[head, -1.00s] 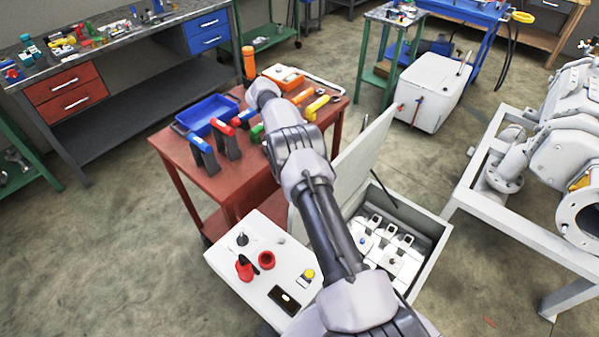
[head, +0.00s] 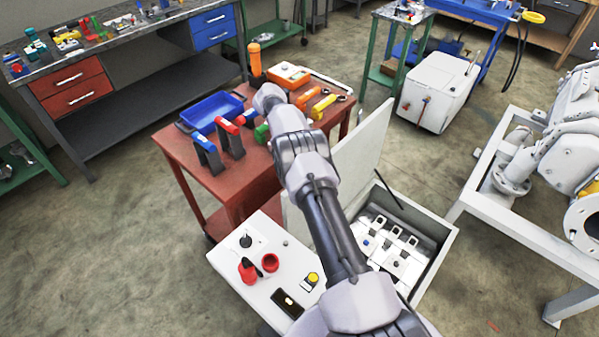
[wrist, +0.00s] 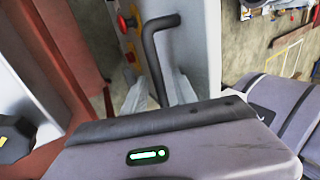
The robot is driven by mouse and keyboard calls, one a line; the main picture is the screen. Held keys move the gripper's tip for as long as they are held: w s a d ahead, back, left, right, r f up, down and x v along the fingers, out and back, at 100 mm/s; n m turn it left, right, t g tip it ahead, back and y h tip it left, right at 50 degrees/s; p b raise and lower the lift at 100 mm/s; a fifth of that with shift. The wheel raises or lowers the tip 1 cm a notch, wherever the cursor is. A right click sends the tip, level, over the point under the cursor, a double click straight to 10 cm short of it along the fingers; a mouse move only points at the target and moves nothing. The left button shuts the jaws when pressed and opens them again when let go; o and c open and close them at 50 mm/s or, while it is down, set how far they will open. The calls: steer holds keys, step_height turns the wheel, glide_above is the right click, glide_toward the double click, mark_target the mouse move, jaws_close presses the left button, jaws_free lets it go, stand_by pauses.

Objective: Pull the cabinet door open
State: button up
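The white cabinet (head: 440,245) stands in the lower middle of the head view, with grey and white fittings inside. Its white door (head: 362,150) stands well open, swung away from the box. In the wrist view, a black bent bar handle (wrist: 150,55) stands out from the pale door face (wrist: 200,45). My gripper (wrist: 159,88) has its two pale fingers apart, one on each side of the handle. Whether either finger touches the bar I cannot tell. My arm hides the gripper and handle in the head view.
A control panel (head: 262,240) with red and yellow buttons adjoins the cabinet. A red cart (head: 180,150) with tools and a blue bin (head: 211,113) stands behind my arm. A white machine frame (head: 530,238) is at right. Open floor lies at lower left.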

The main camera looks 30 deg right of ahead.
steer(key=shift+r, duration=0.1)
steer(key=shift+r, duration=0.35)
step_height(320, 180, up, 4)
steer(key=shift+f+p, duration=0.25)
steer(key=shift+p, duration=0.9)
steer(key=s+a+p, duration=0.2)
steer(key=s, duration=0.5)
steer(key=s+a+p, duration=0.1)
steer(key=s+a, duration=0.2)
steer(key=s, duration=0.5)
steer(key=shift+s+r+p, duration=0.15)
steer(key=shift+r+p, duration=0.15)
steer(key=shift+p, duration=0.1)
